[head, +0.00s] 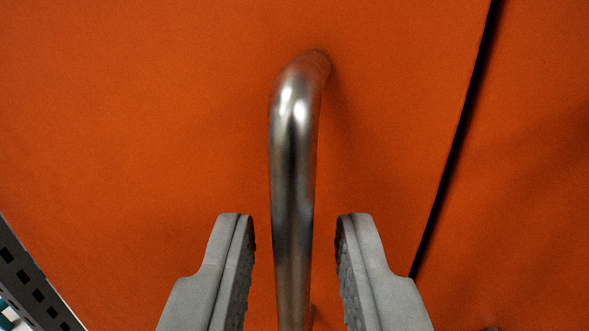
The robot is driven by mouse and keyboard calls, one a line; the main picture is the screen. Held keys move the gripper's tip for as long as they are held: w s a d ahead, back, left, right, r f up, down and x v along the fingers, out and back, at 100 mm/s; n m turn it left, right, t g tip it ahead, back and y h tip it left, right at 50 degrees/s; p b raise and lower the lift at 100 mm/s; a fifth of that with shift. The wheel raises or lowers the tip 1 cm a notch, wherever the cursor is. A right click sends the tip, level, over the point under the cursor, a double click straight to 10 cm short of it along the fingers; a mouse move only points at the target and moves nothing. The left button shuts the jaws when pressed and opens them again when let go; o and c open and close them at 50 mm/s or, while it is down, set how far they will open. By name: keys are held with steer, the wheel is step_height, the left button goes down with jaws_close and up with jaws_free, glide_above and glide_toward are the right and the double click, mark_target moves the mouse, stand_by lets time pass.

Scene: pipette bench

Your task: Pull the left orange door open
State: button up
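The left orange door (140,130) fills most of the head view. A dark gap runs down its right side, and its surface looks close to level with the panel beyond. A curved metal bar handle (293,170) stands out from the door and runs down to the bottom of the picture. My gripper (296,225) is open. Its two grey fingers are on either side of the handle, with orange showing between each finger and the bar. Most of the handle's lower end is out of view.
A second orange panel (545,170) lies right of the dark gap. A grey perforated metal strip (35,285) shows at the lower left, with something white and teal beside it in the corner.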

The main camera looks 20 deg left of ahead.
steer(key=shift+x, duration=0.9)
jaws_close()
